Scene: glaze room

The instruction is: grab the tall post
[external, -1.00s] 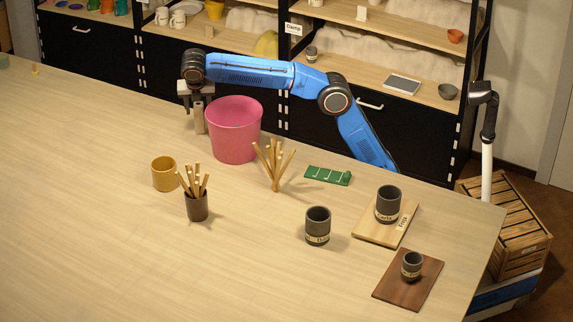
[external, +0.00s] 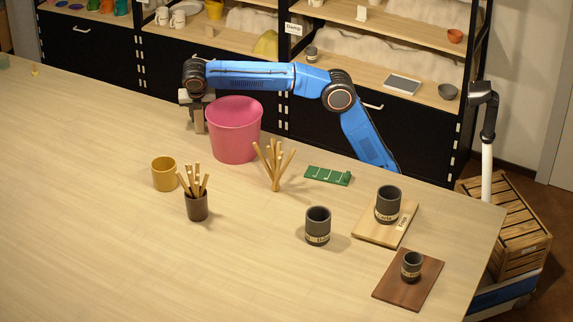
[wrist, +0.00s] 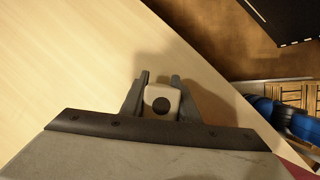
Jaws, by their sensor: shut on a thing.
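A pale post (external: 199,120) stands upright behind and left of the pink bucket, near the far edge of the table. In the wrist view its top (wrist: 161,98) is a light rounded square with a dark round spot. My gripper (external: 196,102) reaches down over the post from above, and its two fingers (wrist: 160,80) are on either side of it. The gripper is shut on the post. The bucket hides part of the post's right side in the external view.
The pink bucket (external: 234,140) is close to the right of the post. The table left of the post is clear.

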